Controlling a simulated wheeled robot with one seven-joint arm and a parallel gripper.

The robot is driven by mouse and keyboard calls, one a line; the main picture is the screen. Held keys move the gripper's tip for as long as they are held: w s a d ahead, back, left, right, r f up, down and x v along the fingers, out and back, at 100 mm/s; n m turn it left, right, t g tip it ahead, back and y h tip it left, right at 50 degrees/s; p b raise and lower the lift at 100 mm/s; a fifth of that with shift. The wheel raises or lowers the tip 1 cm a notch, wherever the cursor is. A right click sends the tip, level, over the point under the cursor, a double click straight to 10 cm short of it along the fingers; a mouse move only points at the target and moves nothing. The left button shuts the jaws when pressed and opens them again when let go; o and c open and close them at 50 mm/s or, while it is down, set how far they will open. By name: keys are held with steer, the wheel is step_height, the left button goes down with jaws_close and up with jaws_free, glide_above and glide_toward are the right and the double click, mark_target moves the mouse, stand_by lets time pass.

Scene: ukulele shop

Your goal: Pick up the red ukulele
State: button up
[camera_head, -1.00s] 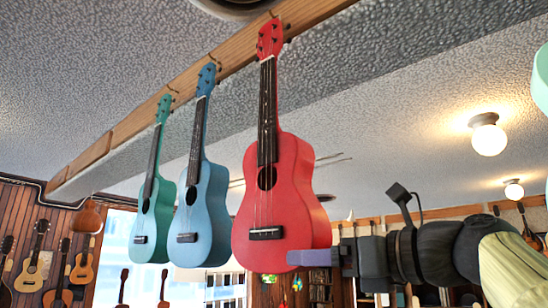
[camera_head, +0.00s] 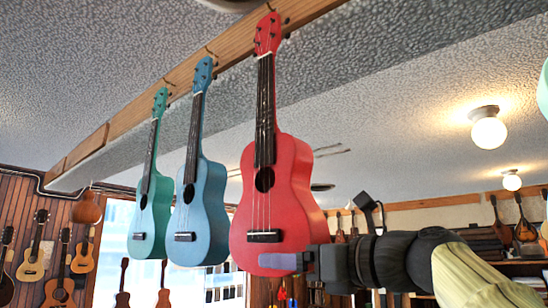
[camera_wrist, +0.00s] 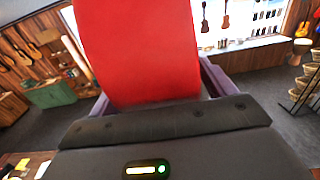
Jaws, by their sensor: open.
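The red ukulele (camera_head: 290,195) hangs upright by its head from the wooden ceiling beam, in the middle of the head view. My gripper (camera_head: 285,262) is at the lower end of its body, reaching in from the right. In the wrist view the red body (camera_wrist: 140,45) fills the upper middle and stands between the two purple fingers of my gripper (camera_wrist: 155,90). The jaws are open, with one finger on each side of the body. I cannot tell whether either finger touches it. The far finger is partly hidden in the head view.
A blue ukulele (camera_head: 203,215) and a green ukulele (camera_head: 152,210) hang to the left on the same wooden beam (camera_head: 190,70). Other guitars hang on the brown wall (camera_head: 20,190) at far left. Open air lies below the red ukulele.

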steer(key=shift+w+a, duration=0.1)
steer(key=shift+w, duration=0.2)
steer(key=shift+c, duration=1.2)
steer(key=shift+s, duration=0.35)
steer(key=c, duration=1.1)
steer(key=shift+w, duration=0.2)
steer(key=c, duration=0.4)
steer(key=shift+s+r, duration=0.1)
